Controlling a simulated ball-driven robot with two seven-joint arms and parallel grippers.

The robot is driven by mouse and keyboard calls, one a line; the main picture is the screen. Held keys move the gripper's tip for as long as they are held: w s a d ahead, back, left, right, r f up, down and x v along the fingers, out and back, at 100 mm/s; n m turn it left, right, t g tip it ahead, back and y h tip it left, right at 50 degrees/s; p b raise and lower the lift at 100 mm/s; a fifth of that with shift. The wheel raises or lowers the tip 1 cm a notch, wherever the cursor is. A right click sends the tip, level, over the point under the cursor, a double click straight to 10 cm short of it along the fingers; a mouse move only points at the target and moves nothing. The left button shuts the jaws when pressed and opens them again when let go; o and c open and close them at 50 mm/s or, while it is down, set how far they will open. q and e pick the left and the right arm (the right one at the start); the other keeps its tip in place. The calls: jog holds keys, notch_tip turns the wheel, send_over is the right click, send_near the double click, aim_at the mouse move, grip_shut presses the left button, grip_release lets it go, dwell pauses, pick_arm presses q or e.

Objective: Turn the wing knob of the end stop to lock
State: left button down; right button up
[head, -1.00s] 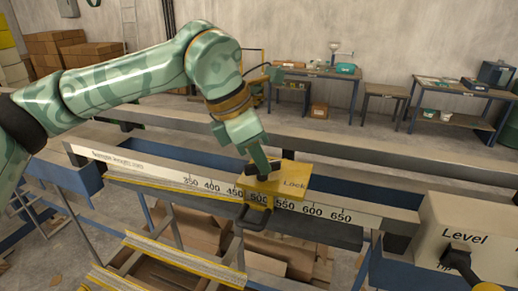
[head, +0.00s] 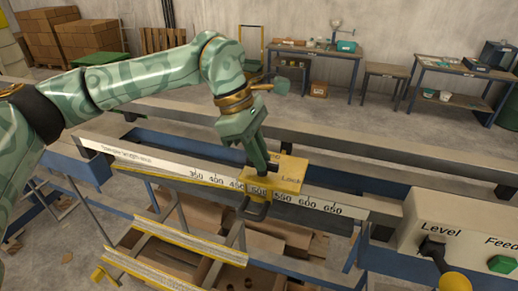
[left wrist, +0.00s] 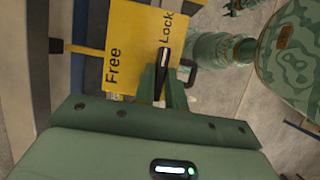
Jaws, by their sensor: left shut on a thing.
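The end stop is a yellow plate (head: 290,172) sitting on the scale rail (head: 215,178) near the 500 and 550 marks. In the left wrist view its face (left wrist: 135,45) reads "Free" and "Lock". The black wing knob (left wrist: 163,58) stands on this plate beside the word "Lock", its wing pointing along that word. My left gripper (head: 268,166) reaches down onto the plate from above. Its fingers (left wrist: 162,80) are shut on the wing knob and partly hide it.
A black handle (head: 256,210) hangs at the front of the end stop. A control box (head: 455,215) with "Level" and "Feed" labels stands at the right. Open boxes (head: 280,240) lie below the rail. Workbenches (head: 310,65) stand by the back wall.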

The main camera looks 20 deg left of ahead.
pick_arm(q)
jog(key=shift+r, duration=0.1)
dwell(0.3)
jog(key=c, duration=1.4)
grip_release()
jog(key=shift+c, duration=0.2)
jog(key=v, duration=1.6)
